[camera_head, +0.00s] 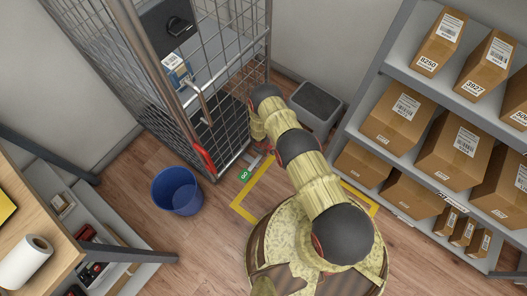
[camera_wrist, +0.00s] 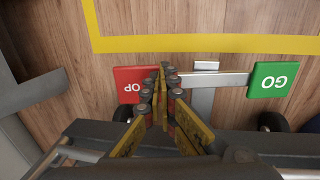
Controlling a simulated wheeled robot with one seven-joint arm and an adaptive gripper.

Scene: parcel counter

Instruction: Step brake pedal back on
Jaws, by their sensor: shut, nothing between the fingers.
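The brake pedal bar carries a red pedal (camera_wrist: 127,82) lettered "OP", its other letters covered, and a green pedal (camera_wrist: 273,80) marked GO. A silver crossbar (camera_wrist: 220,79) joins them low over the floor. My gripper (camera_wrist: 159,72) is shut and empty. In the wrist view its fingertips overlap the right part of the red pedal; I cannot tell whether they touch it. In the head view the green pedal (camera_head: 245,176) shows by the wire cage trolley (camera_head: 222,95), while my arm hides most of the gripper and red pedal. Which pedal end is lower is unclear.
A grey bin (camera_head: 315,105) stands behind my arm. Shelves of boxes (camera_head: 400,112) are on the right, a wooden-topped bench (camera_head: 25,225) on the left.

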